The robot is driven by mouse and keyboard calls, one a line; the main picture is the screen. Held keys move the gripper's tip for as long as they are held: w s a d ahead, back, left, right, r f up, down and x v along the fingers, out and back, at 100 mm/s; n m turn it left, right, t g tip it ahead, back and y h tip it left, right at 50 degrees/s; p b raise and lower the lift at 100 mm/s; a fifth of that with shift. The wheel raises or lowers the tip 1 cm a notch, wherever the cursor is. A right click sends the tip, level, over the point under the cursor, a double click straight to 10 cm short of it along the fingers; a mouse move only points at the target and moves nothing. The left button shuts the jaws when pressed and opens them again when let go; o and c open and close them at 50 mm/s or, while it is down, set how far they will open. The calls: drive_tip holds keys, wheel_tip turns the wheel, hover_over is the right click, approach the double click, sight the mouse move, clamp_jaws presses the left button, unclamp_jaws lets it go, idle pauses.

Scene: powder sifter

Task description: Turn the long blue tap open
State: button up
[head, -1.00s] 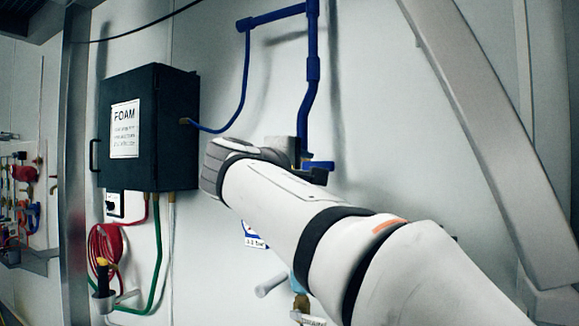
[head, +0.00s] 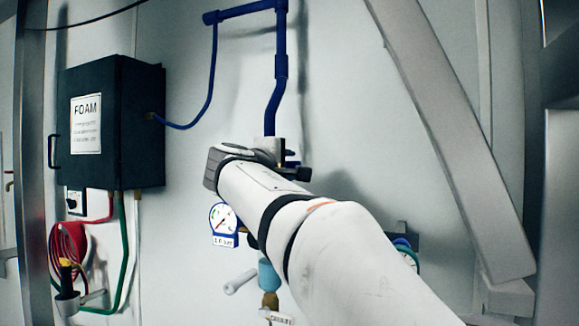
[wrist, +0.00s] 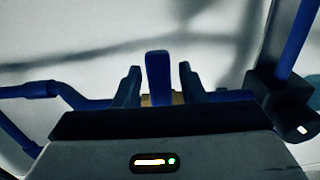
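The long blue tap's handle (wrist: 158,78) stands upright in the middle of the wrist view, with a brass-coloured part behind its base. My gripper (wrist: 160,82) is open, with one dark finger on each side of the handle. A narrow gap shows between the handle and each finger. In the head view my gripper (head: 290,160) is at the lower end of the blue pipe (head: 272,100). My arm hides most of the tap there; only a small bit of blue shows by the gripper.
A dark FOAM box (head: 110,125) hangs on the wall at left, with a red hose (head: 68,250) below. A round gauge (head: 222,220) and a light-blue fitting (head: 268,275) sit below my arm. A slanted metal beam (head: 450,140) is at right.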

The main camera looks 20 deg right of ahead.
clamp_jaws()
